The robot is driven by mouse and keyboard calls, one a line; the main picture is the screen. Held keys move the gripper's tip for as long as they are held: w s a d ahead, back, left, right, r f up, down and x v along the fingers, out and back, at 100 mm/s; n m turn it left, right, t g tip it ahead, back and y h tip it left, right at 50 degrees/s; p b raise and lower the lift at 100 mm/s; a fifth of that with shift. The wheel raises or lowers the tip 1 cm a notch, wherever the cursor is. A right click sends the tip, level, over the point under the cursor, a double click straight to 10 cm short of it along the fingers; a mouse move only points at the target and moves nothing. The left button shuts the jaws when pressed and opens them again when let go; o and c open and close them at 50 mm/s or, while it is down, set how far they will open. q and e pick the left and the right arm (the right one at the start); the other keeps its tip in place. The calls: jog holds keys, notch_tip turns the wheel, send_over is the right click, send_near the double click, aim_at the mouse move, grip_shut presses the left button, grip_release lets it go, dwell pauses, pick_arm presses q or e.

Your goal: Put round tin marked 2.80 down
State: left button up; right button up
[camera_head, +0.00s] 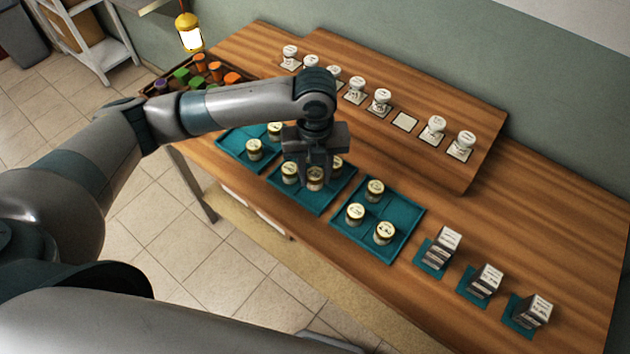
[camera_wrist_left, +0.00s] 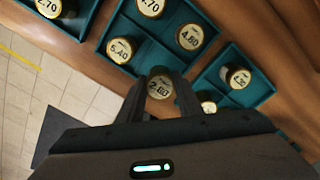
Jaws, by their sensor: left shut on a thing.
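The round tin marked 2.80 (camera_head: 315,181) is between the fingers of my left gripper (camera_head: 317,172), over the middle teal tray (camera_head: 311,207) in the head view. In the left wrist view the tin (camera_wrist_left: 160,87) shows its pale lid and number between the shut fingers (camera_wrist_left: 162,98). Its base is hidden, so I cannot tell whether it touches the tray. Other tins stand beside it, one to the left (camera_head: 289,172) and one behind to the right (camera_head: 336,163). My right gripper is not in view.
The right teal tray (camera_head: 399,213) holds three tins; the left tray (camera_head: 233,151) is partly behind my arm. Small boxes (camera_head: 442,245) stand on teal mats at right. A lantern (camera_head: 189,36) hangs at upper left.

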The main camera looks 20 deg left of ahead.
aim_at(315, 184)
pick_arm(q)
jog(key=shift+f, duration=0.25)
notch_tip(315, 184, down, 3)
jog(key=shift+r+p, duration=0.1)
jog(key=shift+p, duration=0.7)
jog(key=shift+f, duration=0.35)
jog(key=o, duration=0.8)
jog(key=shift+f, duration=0.15)
jog(key=shift+c, duration=0.2)
